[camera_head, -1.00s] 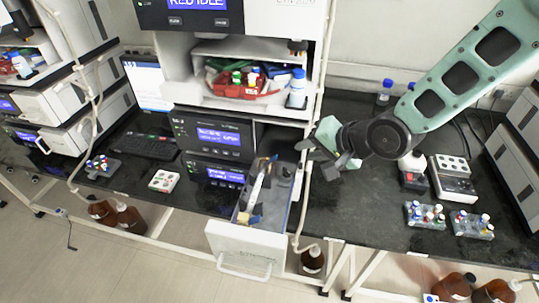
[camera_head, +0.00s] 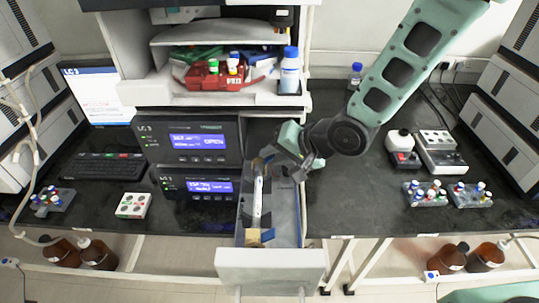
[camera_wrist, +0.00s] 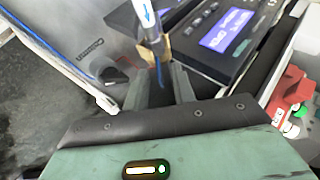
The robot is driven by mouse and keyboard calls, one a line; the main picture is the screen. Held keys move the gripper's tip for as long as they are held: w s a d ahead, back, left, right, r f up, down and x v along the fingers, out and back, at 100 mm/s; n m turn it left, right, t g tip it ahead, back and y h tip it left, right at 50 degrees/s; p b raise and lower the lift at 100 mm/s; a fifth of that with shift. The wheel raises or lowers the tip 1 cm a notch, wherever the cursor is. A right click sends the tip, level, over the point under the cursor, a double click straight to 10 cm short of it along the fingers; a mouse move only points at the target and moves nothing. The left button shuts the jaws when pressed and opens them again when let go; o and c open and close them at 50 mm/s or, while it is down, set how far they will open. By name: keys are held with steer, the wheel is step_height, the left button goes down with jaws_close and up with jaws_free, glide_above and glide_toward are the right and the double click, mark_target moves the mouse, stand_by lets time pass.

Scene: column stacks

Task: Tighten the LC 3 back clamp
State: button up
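The open LC 3 drawer (camera_head: 288,215) holds a white column (camera_head: 258,200), lying front to back. A tan front clamp (camera_head: 259,237) sits at its near end. The tan back clamp (camera_wrist: 166,48) shows around the column (camera_wrist: 149,22) in the wrist view; in the head view it is hard to make out near my gripper. My gripper (camera_wrist: 168,88) is at the drawer's back end, close to the back clamp. Its two fingers stand apart with a blue line between them. I cannot tell whether they touch the clamp.
The LC 3 modules (camera_head: 190,142) stand left of the drawer, with lit displays. A dark knob (camera_wrist: 112,76) is on the drawer floor. Above is a shelf with a red tray (camera_head: 212,76) and a bottle (camera_head: 290,75).

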jaws_close()
